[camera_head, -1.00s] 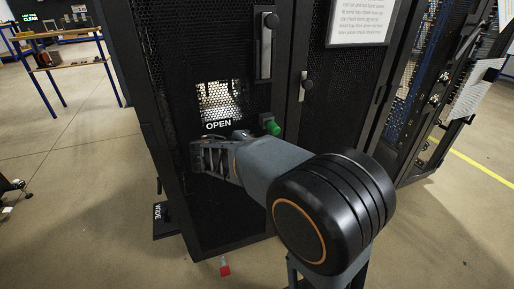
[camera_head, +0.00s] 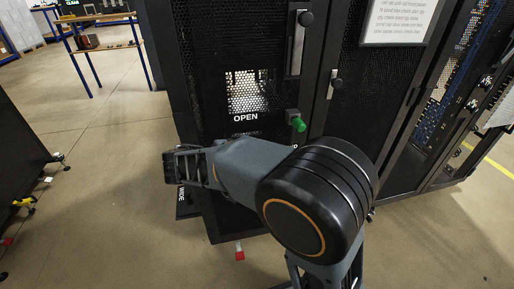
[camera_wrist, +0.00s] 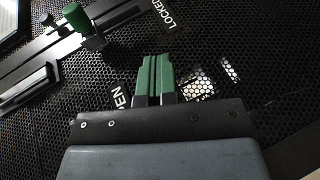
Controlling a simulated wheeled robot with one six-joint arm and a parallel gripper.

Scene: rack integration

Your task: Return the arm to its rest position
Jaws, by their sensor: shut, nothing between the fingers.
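My gripper (camera_head: 172,167) is at the end of my arm, which reaches left across the front of a black rack door (camera_head: 225,150). In the wrist view my gripper (camera_wrist: 157,76) shows two green-padded fingers closed together with nothing between them. Behind the fingers is the perforated door with the words OPEN and LOCKED. A green knob (camera_head: 299,125) on the door is apart from my gripper, to its upper right in the head view. The knob also shows at the upper left of the wrist view (camera_wrist: 76,17).
A door handle (camera_head: 299,42) stands above the green knob, and another latch (camera_head: 334,84) is to its right. A dark cabinet (camera_head: 18,150) is at the left edge. A blue-legged workbench (camera_head: 105,20) stands at the back left. The floor between is open.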

